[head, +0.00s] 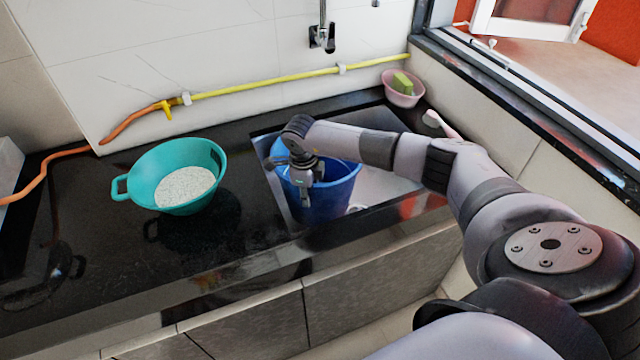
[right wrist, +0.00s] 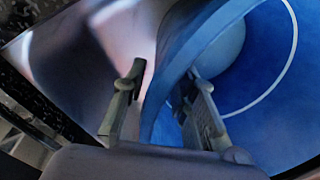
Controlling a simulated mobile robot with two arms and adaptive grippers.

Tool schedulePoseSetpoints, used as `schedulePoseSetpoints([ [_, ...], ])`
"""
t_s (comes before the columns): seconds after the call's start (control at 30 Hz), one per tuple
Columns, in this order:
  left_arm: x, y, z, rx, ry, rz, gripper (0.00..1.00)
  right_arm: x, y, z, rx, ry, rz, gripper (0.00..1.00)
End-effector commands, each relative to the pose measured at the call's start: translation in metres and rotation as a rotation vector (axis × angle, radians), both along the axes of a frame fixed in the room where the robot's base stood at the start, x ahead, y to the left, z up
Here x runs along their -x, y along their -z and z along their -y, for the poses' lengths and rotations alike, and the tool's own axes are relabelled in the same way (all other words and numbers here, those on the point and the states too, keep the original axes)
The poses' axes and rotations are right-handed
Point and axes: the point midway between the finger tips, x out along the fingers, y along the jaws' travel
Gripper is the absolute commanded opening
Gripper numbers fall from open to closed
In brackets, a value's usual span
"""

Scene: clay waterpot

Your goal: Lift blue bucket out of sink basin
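The blue bucket (head: 338,192) stands in the sink basin (head: 385,187), and my right arm passes over it. My right gripper (head: 307,188) points down at the bucket's near left side. In the right wrist view, its two fingers (right wrist: 168,80) are spread apart, with the bucket's wall (right wrist: 172,75) running between them. One finger is on the inner side of the wall and the other is outside it. A gap shows between the outer finger and the wall. My left gripper is not in view.
A teal colander (head: 140,188) with white grains stands on the black counter left of the sink. A pink bowl (head: 403,97) with a sponge sits at the back right corner. A tap (head: 322,38) is on the wall above a yellow hose (head: 265,83).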

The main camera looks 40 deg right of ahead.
Motion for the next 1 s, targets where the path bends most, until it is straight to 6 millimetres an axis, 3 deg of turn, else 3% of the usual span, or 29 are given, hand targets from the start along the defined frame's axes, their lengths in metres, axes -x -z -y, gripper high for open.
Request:
schedulePoseSetpoints([
  [0.3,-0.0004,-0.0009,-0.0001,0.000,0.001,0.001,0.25,0.0000,0.0077,0.0002,-0.001,0.000,0.002,0.26],
  [0.7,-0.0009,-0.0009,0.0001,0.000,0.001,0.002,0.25,-0.0003,0.0075,0.0002,-0.001,0.000,0.001,0.00],
  [1.0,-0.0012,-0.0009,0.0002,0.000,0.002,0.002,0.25,-0.0001,0.0072,0.0001,-0.001,0.000,0.002,0.00],
])
